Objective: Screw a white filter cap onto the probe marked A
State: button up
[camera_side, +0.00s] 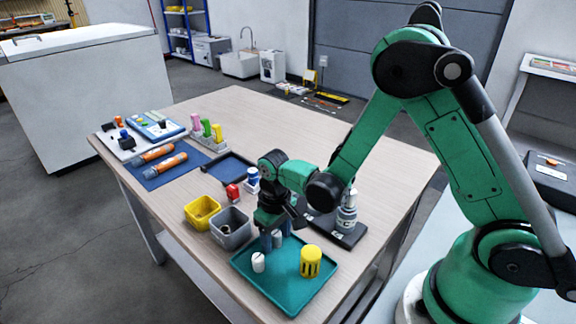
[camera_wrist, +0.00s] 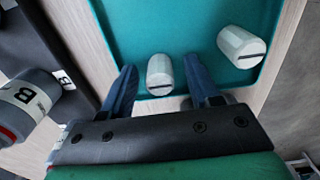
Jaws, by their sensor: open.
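My gripper (camera_side: 276,231) is open over the teal tray (camera_side: 300,293), pointing down. Its two blue fingers stand on either side of a white filter cap (camera_wrist: 160,76), with gaps to it in the wrist view; that cap also shows between the fingers in the side view (camera_side: 278,240). A second white cap (camera_wrist: 241,47) stands apart on the tray, nearer the front in the side view (camera_side: 258,262). A grey-and-white probe marked B (camera_wrist: 27,97) is at the left of the wrist view. An upright probe (camera_side: 347,213) stands on a dark base. I cannot make out a mark A.
A yellow slotted cylinder (camera_side: 311,261) stands on the tray. A grey bin (camera_side: 229,226) and a yellow bin (camera_side: 201,213) are left of my gripper. Orange tubes (camera_side: 158,152) lie farther left.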

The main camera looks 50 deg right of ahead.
grip_shut()
jog(key=shift+r, duration=2.55)
jog(key=w+d+r+m, duration=0.2)
jog(key=d+r, duration=0.1)
jog(key=d, duration=0.1)
jog(key=w+d+r+m, duration=0.2)
jog(key=d+r, duration=0.1)
jog(key=d, duration=0.1)
jog(key=w+d+r+m, duration=0.2)
jog(key=d, duration=0.2)
jog(key=shift+w+r, duration=0.4)
jog(key=shift+f, duration=1.25)
